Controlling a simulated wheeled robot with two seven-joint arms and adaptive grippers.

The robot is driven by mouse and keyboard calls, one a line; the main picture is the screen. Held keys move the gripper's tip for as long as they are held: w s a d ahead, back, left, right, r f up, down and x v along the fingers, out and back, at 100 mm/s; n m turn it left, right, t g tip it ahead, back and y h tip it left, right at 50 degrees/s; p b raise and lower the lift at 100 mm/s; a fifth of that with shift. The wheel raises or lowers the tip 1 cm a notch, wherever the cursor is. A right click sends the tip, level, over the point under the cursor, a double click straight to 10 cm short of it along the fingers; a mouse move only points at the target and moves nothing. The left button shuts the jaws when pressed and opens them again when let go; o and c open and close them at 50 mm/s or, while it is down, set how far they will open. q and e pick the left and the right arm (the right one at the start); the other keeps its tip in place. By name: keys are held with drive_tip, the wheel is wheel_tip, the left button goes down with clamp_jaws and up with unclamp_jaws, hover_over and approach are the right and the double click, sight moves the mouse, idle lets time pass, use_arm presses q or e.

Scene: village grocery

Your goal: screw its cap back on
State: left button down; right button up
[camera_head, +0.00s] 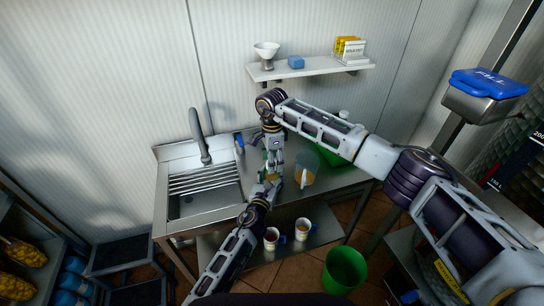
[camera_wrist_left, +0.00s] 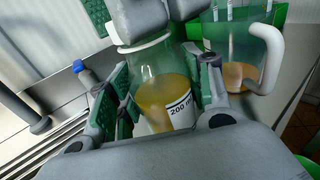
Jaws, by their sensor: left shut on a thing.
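A clear bottle (camera_wrist_left: 162,92) with yellow-brown liquid and a "200 ml" label stands in the middle of the left wrist view. My left gripper (camera_head: 270,178) is shut on its body, with green-padded fingers on both sides. My right gripper (camera_head: 272,153) points down from above at the bottle's top. In the left wrist view its grey fingers (camera_wrist_left: 150,18) cover the bottle's mouth. The cap cannot be made out; the fingers hide that spot. I cannot tell whether the right gripper is shut on something.
A clear measuring jug (camera_head: 305,168) with some brown liquid stands close right of the bottle. A sink (camera_head: 200,205) with a tap is at the left. A blue-topped item (camera_head: 239,142) stands behind. Two mugs (camera_head: 302,229) sit on the lower shelf. A green bucket (camera_head: 345,268) is on the floor.

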drive_tip(key=c, duration=1.1)
drive_tip(key=m, duration=0.8)
drive_tip(key=shift+m, duration=0.4)
drive_tip(key=m, duration=0.4)
drive_tip(key=shift+m, duration=0.3)
drive_tip(key=m, duration=0.4)
drive_tip(key=shift+m, duration=0.3)
drive_tip(key=o, duration=1.1)
